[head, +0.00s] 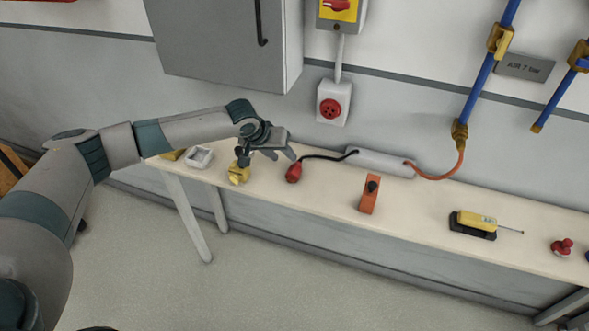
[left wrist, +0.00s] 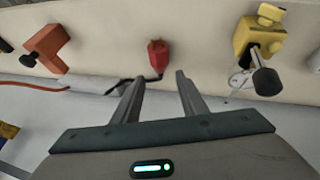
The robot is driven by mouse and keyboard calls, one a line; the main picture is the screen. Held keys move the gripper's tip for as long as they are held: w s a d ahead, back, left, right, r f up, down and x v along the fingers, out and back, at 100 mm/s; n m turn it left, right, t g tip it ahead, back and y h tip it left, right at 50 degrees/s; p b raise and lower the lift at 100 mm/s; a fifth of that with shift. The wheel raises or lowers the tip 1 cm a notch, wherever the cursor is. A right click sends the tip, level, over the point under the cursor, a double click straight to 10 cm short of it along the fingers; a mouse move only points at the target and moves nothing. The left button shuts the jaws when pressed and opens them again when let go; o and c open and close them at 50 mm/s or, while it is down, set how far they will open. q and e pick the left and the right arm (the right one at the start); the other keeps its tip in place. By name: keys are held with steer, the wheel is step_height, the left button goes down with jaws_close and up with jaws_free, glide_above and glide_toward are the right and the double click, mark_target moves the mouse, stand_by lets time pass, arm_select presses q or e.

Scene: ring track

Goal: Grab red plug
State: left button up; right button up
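The red plug (head: 293,173) lies on the long pale table, with a black cable running from it to a grey box at the wall. My left gripper (head: 283,154) is above the table, just to the upper left of the plug in the head view. In the left wrist view the fingers of this gripper (left wrist: 160,78) are apart with nothing between them. The plug also shows there (left wrist: 157,56), just beyond the fingertips and roughly in line with the gap. My right gripper is not in view.
A yellow device (head: 238,173) stands left of the plug, close to my left gripper. An orange block (head: 369,193) stands to the right. The grey box (head: 382,162) lies along the wall. A red socket (head: 331,108) is on the wall above. The table between plug and orange block is clear.

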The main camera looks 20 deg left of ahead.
mark_target(292, 168)
arm_select(q)
steer(key=shift+p+x, duration=0.4)
steer(key=shift+x, duration=1.8)
steer(key=shift+f, duration=0.1)
steer(key=shift+w+d+f+p, duration=0.2)
steer(key=shift+f+p, duration=0.35)
steer(key=shift+p, duration=0.1)
steer(key=x, duration=0.1)
steer(key=p+x, duration=0.1)
steer(key=shift+d+f, duration=0.15)
steer(key=shift+f, duration=0.3)
steer(key=shift+w+d+f, duration=0.1)
steer(key=shift+w+f, duration=0.1)
steer(key=shift+f, duration=0.25)
steer(key=c, duration=0.8)
